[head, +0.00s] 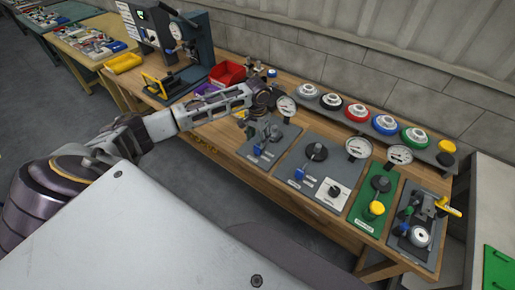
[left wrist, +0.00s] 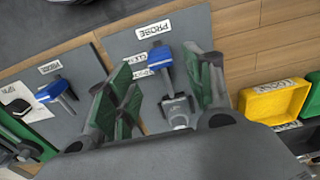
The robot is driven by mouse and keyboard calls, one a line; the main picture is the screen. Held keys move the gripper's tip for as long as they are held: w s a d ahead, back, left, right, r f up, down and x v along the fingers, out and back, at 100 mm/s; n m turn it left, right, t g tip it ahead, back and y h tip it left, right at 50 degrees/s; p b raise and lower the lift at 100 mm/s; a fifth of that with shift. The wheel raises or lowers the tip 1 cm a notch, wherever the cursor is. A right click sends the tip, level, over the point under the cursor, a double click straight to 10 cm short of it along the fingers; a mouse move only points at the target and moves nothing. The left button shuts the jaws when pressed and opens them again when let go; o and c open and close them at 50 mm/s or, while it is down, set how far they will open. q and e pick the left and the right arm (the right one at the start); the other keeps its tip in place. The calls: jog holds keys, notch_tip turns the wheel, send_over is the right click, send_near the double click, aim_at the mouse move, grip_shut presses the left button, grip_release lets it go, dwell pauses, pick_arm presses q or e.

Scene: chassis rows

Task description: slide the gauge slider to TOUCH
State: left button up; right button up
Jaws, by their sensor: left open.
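My left gripper (head: 257,128) is over the small grey gauge panel (head: 284,142) on the bench. In the left wrist view the gripper (left wrist: 160,72) is open, its two green-padded fingers apart. A blue block (left wrist: 155,59) on a grey panel (left wrist: 122,45) shows between and beyond the fingertips, near a label that reads PROBE (left wrist: 152,30). A second label lies partly hidden behind the left finger. A grey metal fitting (left wrist: 178,107) shows between the fingers. I cannot read TOUCH on any label, nor tell whether a finger touches the block. My right gripper is not in view.
To the right stand a larger grey panel (head: 317,172), a green panel (head: 371,205) with a yellow knob, and another grey panel (head: 424,232). Dial gauges and several coloured round parts line the back. A yellow bin (left wrist: 274,101) lies right of the fingers in the wrist view.

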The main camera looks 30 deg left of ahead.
aim_at(257, 146)
pick_arm(q)
jog(key=shift+f, duration=3.45)
jog(key=shift+c, duration=0.4)
grip_shut()
